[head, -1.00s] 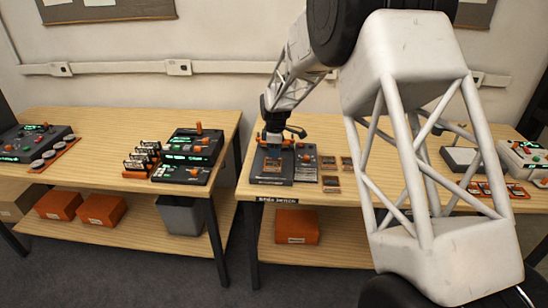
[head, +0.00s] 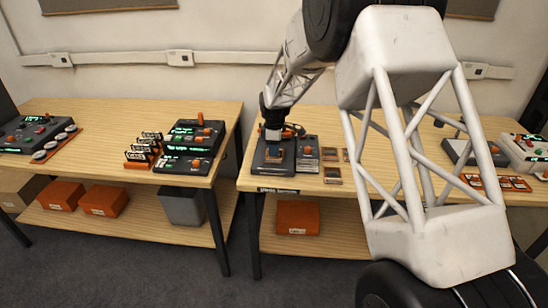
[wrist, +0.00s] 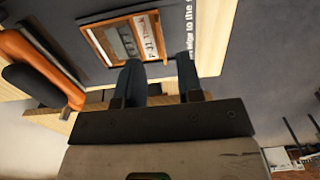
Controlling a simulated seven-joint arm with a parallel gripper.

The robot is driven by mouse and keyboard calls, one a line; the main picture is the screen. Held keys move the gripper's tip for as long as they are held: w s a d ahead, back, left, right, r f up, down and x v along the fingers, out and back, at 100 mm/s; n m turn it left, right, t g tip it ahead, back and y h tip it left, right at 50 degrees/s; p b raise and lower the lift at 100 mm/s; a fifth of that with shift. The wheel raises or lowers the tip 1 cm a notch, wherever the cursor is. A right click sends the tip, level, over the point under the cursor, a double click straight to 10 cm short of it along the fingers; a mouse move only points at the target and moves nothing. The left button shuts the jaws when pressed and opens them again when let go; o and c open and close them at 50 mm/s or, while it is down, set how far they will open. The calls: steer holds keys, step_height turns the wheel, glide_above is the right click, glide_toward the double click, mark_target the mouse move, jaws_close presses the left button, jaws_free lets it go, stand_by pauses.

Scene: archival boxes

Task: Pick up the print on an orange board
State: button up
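A print on an orange board (wrist: 101,42) lies flat on a dark grey surface in the wrist view, with pale and grey patches inside its orange border. My gripper (wrist: 160,72) is open and empty there, its two dark blue fingers apart, with the print just past the fingertips and mostly to their left. In the head view my gripper (head: 273,150) is low over the dark device (head: 260,166) at the left end of the right table, and it largely hides the print there. Another small orange-edged print (head: 332,175) lies on the table to the right.
A grey panel with an orange knob (head: 307,160) stands just right of the dark device. My arm covers much of the right table. An orange box (head: 297,216) sits on the lower shelf. The left table (head: 95,115) holds more devices. A gap separates the two tables.

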steer(key=shift+f, duration=0.1)
steer(key=shift+f, duration=2.5)
jaws_close()
